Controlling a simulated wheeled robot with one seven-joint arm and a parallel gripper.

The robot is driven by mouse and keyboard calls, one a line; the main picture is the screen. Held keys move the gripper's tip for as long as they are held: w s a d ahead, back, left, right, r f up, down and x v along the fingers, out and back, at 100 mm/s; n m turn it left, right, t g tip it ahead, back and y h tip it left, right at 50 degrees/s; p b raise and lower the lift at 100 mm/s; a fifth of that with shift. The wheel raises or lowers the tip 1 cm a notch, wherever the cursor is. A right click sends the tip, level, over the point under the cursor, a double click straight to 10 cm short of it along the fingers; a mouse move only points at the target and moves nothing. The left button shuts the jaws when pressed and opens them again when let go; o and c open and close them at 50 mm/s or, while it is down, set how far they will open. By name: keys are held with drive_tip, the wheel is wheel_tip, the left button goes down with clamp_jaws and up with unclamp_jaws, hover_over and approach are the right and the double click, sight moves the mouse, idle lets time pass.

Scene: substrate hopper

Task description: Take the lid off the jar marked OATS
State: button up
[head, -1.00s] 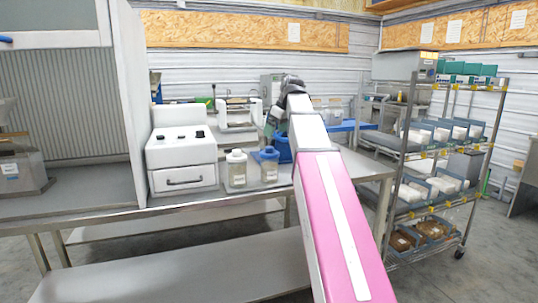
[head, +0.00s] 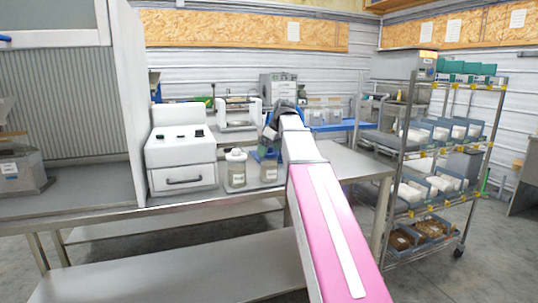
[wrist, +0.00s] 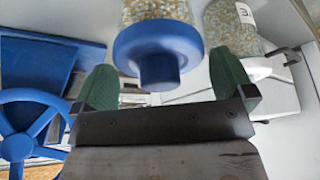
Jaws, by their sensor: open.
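Two clear jars stand side by side on the bench, one with a white lid (head: 236,155) and one with a blue lid (head: 268,157). Their labels are too small to read in the head view. In the wrist view the blue lid (wrist: 158,45) with its knob shows between the two green fingers of my gripper (wrist: 164,78), which is open. I cannot tell whether the fingers touch it. The other jar (wrist: 231,25) shows at the upper right, its label only partly visible. In the head view my arm partly covers the blue-lidded jar (head: 269,173).
A white machine (head: 182,160) stands left of the jars. A blue handwheel (wrist: 30,120) and blue panel (wrist: 45,65) are at the left of the wrist view. A shelf rack (head: 440,160) with trays stands to the right. The bench's right end is clear.

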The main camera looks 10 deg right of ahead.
drive_tip(key=c, duration=0.7)
drive_tip(key=shift+r, duration=0.15)
